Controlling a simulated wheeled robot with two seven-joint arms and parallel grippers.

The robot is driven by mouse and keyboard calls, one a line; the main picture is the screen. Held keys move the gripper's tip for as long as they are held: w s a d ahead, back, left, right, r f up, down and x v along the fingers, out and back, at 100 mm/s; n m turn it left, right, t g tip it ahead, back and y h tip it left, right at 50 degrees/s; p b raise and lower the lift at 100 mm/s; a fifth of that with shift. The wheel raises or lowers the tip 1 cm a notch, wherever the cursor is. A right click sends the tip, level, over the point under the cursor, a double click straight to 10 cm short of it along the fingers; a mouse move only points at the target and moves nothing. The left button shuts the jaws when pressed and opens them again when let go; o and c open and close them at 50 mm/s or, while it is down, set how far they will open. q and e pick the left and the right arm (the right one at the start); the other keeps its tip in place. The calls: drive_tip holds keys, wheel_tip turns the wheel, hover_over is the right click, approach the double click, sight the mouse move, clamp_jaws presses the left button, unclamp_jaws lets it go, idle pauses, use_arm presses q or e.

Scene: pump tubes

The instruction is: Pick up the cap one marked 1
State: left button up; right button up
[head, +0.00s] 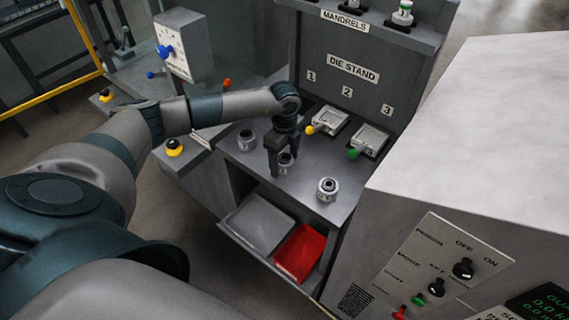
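Three small silver ring-shaped caps stand in a row on the grey bench top: a left one (245,140), a middle one (286,161) and a right one (327,188). No number can be read on any of them. My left gripper (282,163) points down over the middle cap, its dark fingers spread to either side of it and partly hiding it. I cannot tell whether the fingers touch the cap. The middle cap appears to be at bench level. My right gripper is not in view.
Behind the caps, the die stand panel (354,69) carries the labels 1, 2 and 3. A yellow-knobbed holder (328,121) and a green-knobbed holder (370,139) sit before it. Below are a grey tray (259,223) and a red tray (300,252). A large cabinet (475,130) stands right.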

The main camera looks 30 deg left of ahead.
sight(285, 157)
use_arm(q)
drive_tip(key=c, duration=1.2)
drive_tip(key=shift+r, duration=0.2)
drive_tip(key=shift+w+r+b, duration=0.1)
drive_tip(key=shift+r+b, duration=0.15)
drive_tip(key=shift+b, duration=0.15)
wheel_tip(285, 157, up, 3)
drive_tip(key=shift+d+r+b, duration=0.1)
drive_tip(key=shift+b, duration=0.9)
drive_tip(key=s+d+r+b, duration=0.4)
drive_tip(key=s+d+r, duration=0.3)
drive_tip(key=s+d, duration=0.1)
drive_tip(key=shift+d, duration=0.2)
